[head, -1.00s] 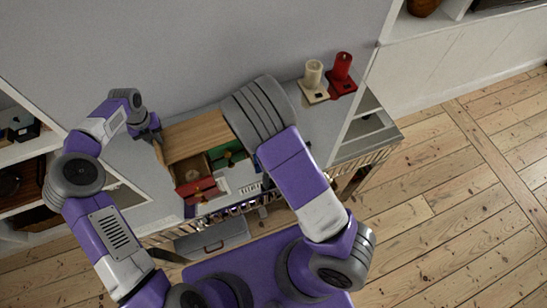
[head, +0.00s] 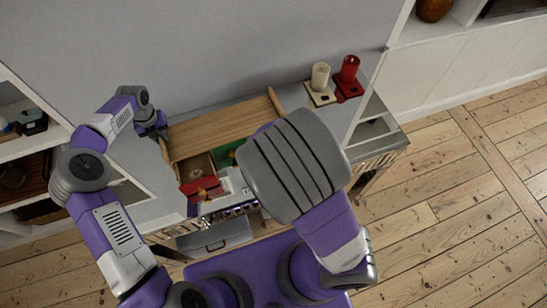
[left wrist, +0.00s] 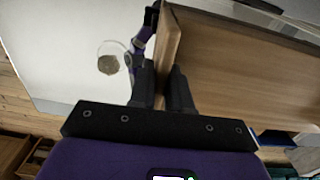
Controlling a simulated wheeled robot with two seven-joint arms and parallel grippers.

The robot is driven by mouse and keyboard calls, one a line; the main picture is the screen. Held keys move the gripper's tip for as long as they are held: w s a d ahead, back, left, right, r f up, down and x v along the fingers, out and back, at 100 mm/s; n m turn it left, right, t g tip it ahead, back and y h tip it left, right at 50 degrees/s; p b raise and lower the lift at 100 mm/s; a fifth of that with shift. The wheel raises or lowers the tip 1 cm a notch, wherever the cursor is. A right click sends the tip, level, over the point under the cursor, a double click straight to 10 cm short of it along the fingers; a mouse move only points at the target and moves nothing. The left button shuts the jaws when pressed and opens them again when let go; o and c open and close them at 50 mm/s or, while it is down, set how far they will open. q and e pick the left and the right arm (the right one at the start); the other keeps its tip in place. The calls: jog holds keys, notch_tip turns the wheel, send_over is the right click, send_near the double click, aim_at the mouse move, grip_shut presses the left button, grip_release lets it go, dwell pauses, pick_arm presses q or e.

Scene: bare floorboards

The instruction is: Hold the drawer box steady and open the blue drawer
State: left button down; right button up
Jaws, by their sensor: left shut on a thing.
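The wooden drawer box (head: 232,128) stands on the grey table, its plain top facing me. My left gripper (head: 162,137) is shut on the box's left side panel; in the left wrist view the gripper (left wrist: 163,80) has a finger on each side of the panel (left wrist: 169,45). I cannot make out the blue drawer for certain; my right arm covers the box's right front. My right gripper is hidden behind that arm.
A wall rises behind the box. White shelves (head: 22,150) stand at the left. The floor at the right is clear.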

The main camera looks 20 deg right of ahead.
pick_arm(q)
jog(key=shift+a, duration=0.1)
dwell(0.3)
jog(key=c, duration=1)
grip_release()
